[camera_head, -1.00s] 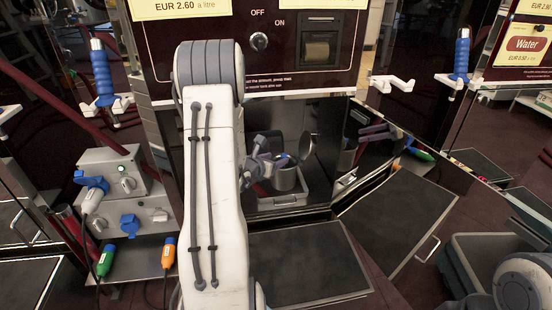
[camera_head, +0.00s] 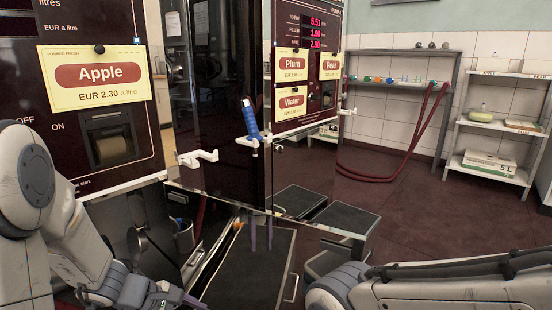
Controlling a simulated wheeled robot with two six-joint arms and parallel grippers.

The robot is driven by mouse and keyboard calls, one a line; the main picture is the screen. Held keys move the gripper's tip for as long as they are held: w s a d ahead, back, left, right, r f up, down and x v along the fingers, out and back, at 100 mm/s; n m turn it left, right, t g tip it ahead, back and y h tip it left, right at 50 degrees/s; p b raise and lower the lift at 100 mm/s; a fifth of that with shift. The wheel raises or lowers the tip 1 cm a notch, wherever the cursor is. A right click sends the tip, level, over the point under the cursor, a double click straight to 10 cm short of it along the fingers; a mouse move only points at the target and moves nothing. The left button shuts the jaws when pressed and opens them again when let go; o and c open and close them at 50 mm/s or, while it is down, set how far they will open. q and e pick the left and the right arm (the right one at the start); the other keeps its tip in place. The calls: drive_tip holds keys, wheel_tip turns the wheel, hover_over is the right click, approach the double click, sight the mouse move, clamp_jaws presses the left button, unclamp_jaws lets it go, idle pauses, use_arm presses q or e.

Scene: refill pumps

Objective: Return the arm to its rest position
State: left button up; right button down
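My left arm comes in from the left edge and bends down in front of the Apple pump. Its gripper (camera_head: 178,298) is low in the picture, beside the dark compartment under the pump. The bottom edge cuts it off, so its opening is unclear and I see nothing held in it. My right arm lies low across the bottom right corner, its links running out of the right edge. Its gripper is out of the picture.
The Apple pump (camera_head: 120,178) stands close at left. A blue-handled nozzle (camera_head: 250,118) hangs on a white hook. Dark platforms (camera_head: 252,268) stand low in the middle. Shelves (camera_head: 490,124) stand at the back right. Open red floor (camera_head: 430,212) lies between.

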use_arm(q)
drive_tip(key=s+d+r+m+g+y+p, duration=0.25)
drive_tip(key=s+d+r+m, duration=0.4)
drive_tip(key=s+m, duration=0.5)
drive_tip(key=s+d+r+m+g+y+p, duration=0.1)
drive_tip(key=s+d+r+m+g+y, duration=0.15)
drive_tip(key=s+d+r+m, duration=0.8)
drive_tip(key=w+a+r+m+p, duration=0.1)
drive_tip(key=a+r+p, duration=0.1)
drive_tip(key=r+p, duration=1.3)
drive_tip(key=w+a+r+m+t+p, duration=0.1)
drive_tip(key=r+p, duration=1.5)
drive_tip(key=p, duration=0.6)
drive_tip(key=shift+w+a+m, duration=0.2)
drive_tip(key=shift+a+m, duration=0.2)
